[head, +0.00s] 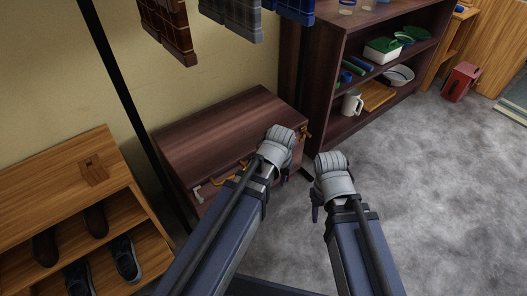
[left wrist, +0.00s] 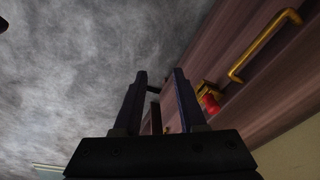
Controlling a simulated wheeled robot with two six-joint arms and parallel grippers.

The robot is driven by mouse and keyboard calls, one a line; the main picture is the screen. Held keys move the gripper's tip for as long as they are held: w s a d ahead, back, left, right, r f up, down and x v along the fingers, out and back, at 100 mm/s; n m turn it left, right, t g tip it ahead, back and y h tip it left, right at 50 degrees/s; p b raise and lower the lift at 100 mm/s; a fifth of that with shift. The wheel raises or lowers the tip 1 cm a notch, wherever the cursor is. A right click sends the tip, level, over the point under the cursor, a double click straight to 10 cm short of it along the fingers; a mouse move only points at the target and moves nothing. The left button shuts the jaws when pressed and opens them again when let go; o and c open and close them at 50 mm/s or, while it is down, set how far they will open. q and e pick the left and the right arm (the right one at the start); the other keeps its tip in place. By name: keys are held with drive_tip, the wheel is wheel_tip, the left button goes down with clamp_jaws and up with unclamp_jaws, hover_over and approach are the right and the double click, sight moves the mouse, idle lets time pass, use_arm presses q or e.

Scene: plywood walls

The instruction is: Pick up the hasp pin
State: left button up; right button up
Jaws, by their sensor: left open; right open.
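A brass hasp (left wrist: 207,91) with a red piece (left wrist: 209,103) on it sits on the front of the dark wood chest (head: 215,122). The red piece may be the hasp pin; I cannot tell for sure. In the head view a brass bit (head: 304,132) shows at the chest's right front corner, just past my left gripper (head: 280,143). In the left wrist view my left gripper (left wrist: 159,78) is open, with nothing held between its fingers, and the hasp is just right of them. My right gripper (head: 332,170) is open over the floor, apart from the chest.
A brass handle (left wrist: 264,45) sticks out from the chest front near the hasp. A wooden shoe rack (head: 60,180) stands left, a dark shelf unit (head: 330,62) with dishes at the back right. Clothes (head: 235,18) hang above the chest. The grey floor (head: 440,190) at right is clear.

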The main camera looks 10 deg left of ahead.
use_arm(q)
drive_tip(key=w+a+r+n+t, duration=0.2)
drive_tip(key=w+a+n+t, duration=0.1)
drive_tip(key=w+a, duration=0.65)
drive_tip(key=b+x, duration=0.4)
drive_tip(key=x, duration=0.1)
drive_tip(key=w+d+b+x, duration=0.1)
drive_tip(key=b+x, duration=0.2)
drive_tip(key=shift+r, duration=0.1)
clamp_jaws()
